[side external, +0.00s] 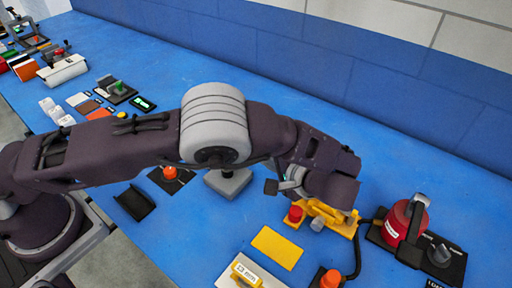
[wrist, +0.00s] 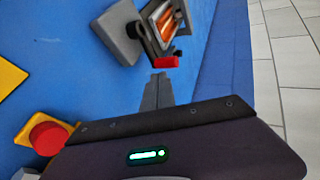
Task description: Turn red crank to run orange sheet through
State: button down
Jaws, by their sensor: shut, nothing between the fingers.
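In the wrist view, a small red crank handle (wrist: 166,62) sticks out from a dark-framed machine (wrist: 152,40) beside a grey block. Orange-brown strips (wrist: 166,22) show inside the machine's silver frame; I cannot tell whether they are the orange sheet or rollers. My gripper (wrist: 158,76) is shut and empty, its tips just below the red handle in the picture; I cannot tell whether they touch. In the side view my arm hides the machine and the fingertips; a grey block (side external: 228,184) shows beneath the arm.
A flat yellow-orange plate (side external: 277,247) lies on the blue table. A red button (side external: 295,214) stands by a yellow device (side external: 325,213), with a red canister (side external: 402,222) to the right. An orange knob (side external: 170,172) sits left of the grey block. A blue wall runs behind.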

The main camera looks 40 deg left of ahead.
jog(key=a, duration=0.1)
jog(key=w+a, duration=0.1)
jog(key=a, duration=0.1)
jog(key=w+a, duration=0.1)
jog(key=a, duration=0.1)
jog(key=shift+f, duration=0.4)
